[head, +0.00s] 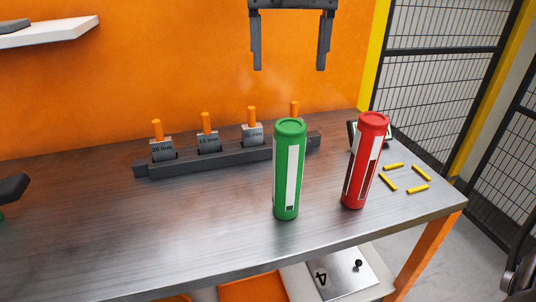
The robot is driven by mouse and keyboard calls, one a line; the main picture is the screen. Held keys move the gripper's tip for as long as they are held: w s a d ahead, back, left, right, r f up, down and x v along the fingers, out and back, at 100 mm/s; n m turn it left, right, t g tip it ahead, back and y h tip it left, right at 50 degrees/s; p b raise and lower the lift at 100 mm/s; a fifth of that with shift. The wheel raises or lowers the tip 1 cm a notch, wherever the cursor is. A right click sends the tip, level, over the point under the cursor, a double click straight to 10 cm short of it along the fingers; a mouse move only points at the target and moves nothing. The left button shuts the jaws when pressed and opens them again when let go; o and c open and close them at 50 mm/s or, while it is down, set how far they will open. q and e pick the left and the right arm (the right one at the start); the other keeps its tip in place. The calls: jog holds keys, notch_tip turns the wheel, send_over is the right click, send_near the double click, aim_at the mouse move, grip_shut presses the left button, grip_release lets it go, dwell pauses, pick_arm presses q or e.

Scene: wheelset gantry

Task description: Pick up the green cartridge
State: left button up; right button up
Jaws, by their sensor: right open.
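The green cartridge (280,180) stands upright on the steel workbench (190,225), near its front edge. It is a tall cylinder with a green cap and a white label strip. My right gripper (289,68) hangs at the top centre with its two fingers pointing down, open and empty. In the picture it is above the green cartridge and apart from it.
A red cartridge (374,122) stands to the right, with several yellow sticks (418,189) beyond it. A dark rack (220,158) with tagged, orange-handled blocks lies behind the green cartridge. A white shelf (50,33) is at upper left. The bench's left front is clear.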

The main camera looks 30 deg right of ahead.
aim_at(291, 124)
jog(key=f, duration=0.6)
jog(key=s+f, duration=0.1)
jog(key=f, duration=0.2)
jog(key=shift+s+f, duration=0.1)
jog(key=shift+f, duration=0.05)
jog(key=shift+f+p, duration=0.45)
jog(key=shift+f, duration=2.45)
grip_shut()
